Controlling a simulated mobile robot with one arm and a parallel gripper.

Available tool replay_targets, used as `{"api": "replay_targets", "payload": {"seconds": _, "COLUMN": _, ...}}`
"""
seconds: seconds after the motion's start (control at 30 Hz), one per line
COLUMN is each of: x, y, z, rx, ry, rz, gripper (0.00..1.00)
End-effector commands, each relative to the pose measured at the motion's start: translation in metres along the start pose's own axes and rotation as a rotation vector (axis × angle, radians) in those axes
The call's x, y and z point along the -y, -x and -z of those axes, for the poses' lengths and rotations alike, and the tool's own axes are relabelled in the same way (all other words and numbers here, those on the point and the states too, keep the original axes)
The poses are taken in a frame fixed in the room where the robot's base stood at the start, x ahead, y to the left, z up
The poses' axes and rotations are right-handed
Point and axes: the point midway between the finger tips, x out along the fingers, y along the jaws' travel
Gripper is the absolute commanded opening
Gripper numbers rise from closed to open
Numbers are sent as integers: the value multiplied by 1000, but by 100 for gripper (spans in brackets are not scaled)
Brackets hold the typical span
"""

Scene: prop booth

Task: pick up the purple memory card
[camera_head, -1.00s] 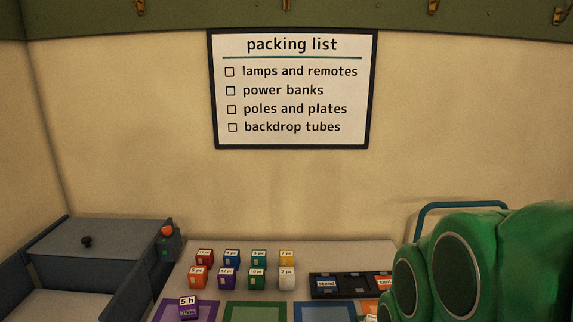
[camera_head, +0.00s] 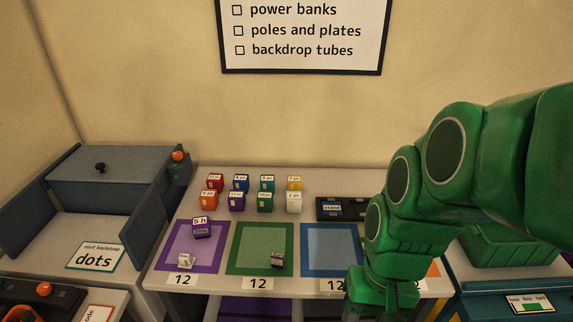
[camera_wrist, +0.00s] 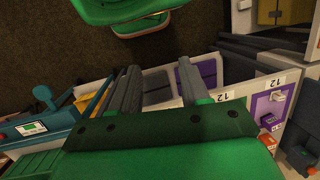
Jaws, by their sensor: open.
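In the head view a small purple block (camera_head: 237,201) with a white label stands in the front row of coloured blocks at the back of the table; it looks like the purple memory card. A larger purple block marked "5 h" (camera_head: 201,228) stands on the purple mat (camera_head: 176,238). In the wrist view my gripper (camera_wrist: 158,76) has its two dark fingers well apart with nothing between them. It is away from the purple block, toward the table's front right. My arm hides it in the head view.
Neighbouring blocks are orange (camera_head: 208,201), green (camera_head: 265,202) and blue (camera_head: 241,183). A black tray (camera_head: 343,209) lies to their right. A white item (camera_head: 186,261) and a dark block (camera_head: 277,261) lie on the mats. A grey lidded box (camera_head: 110,175) stands left.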

Motion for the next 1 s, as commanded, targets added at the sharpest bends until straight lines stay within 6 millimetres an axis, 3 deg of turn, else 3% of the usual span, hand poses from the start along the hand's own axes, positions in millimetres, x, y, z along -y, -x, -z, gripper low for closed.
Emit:
{"api": "replay_targets", "payload": {"seconds": 0.5, "x": 76, "y": -27, "z": 72, "rx": 126, "ry": -184, "rz": 334, "gripper": 46}}
{"api": "replay_targets", "payload": {"seconds": 1.0, "x": 121, "y": -48, "z": 148, "rx": 273, "ry": -480, "rz": 630, "gripper": 46}}
